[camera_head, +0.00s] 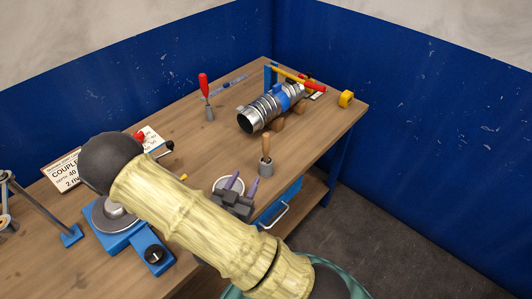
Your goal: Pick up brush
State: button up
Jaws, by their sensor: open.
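An upright tool with a wooden handle (266,146) and a grey lower part stands near the table's right front edge. It looks like the brush, but its bristles cannot be made out. My pale yellow arm crosses the front of the view and hides part of the table.
A ribbed metal duct (268,107) lies behind the wooden-handled tool. A red-handled tool (204,86) stands at the back. A yellow tape item (346,98) sits at the right corner. A blue device (153,252) and a sign (65,176) are on the left.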

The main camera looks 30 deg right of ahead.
jog(key=p, duration=0.5)
send_near(265, 141)
jog(key=x, duration=0.5)
jog(key=shift+w+d+f, duration=0.15)
jog(key=shift+w+f, duration=0.05)
jog(key=shift+f, duration=0.2)
jog(key=shift+w+d+f, duration=0.15)
jog(key=shift+w+d+r+p, duration=0.35)
jog(key=shift+w+d+p, duration=0.05)
jog(key=shift+d+p, duration=0.1)
jog(key=p+x, duration=0.2)
jog(key=x, duration=0.1)
jog(key=shift+d+r, duration=0.1)
jog(key=shift+r, duration=0.1)
jog(key=shift+w+d+f, duration=0.15)
jog(key=shift+w+d, duration=0.15)
jog(key=shift+w, duration=0.05)
grip_shut()
